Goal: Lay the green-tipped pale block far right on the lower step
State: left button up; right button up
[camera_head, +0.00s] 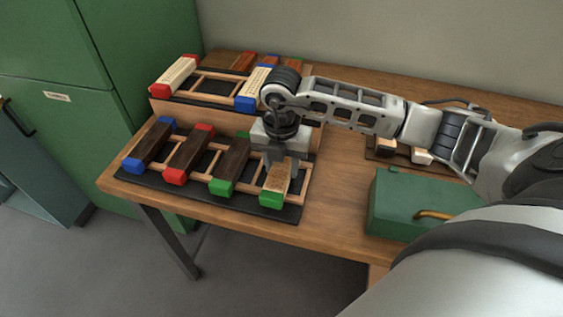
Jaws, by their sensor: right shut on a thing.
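My right gripper (279,161) points down over the front step and is shut on the green-tipped pale block (277,180). The block is light brown and speckled, with its green tip (270,199) toward the front edge. It lies level at the far right of the lower step (292,211), right of a dark block with a green tip (230,162). I cannot tell whether it touches the rails below. The gripper hides its back end. My left gripper is not in view.
The lower step also holds dark blocks with red (187,156) and blue (148,147) tips. The upper step (203,118) behind holds a pale red-tipped block (175,75) and a pale blue-tipped one (254,88). A green box (400,202) stands at right; bare table lies between.

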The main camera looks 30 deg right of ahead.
aim_at(282, 168)
jog(key=shift+f, duration=0.2)
jog(key=o, duration=1.1)
jog(key=shift+r, duration=0.1)
jog(key=shift+c, duration=0.2)
jog(key=shift+r, duration=0.5)
notch_tip(282, 168, up, 11)
jog(key=shift+r+b, duration=0.15)
jog(key=shift+b, duration=0.2)
jog(key=shift+s, duration=0.1)
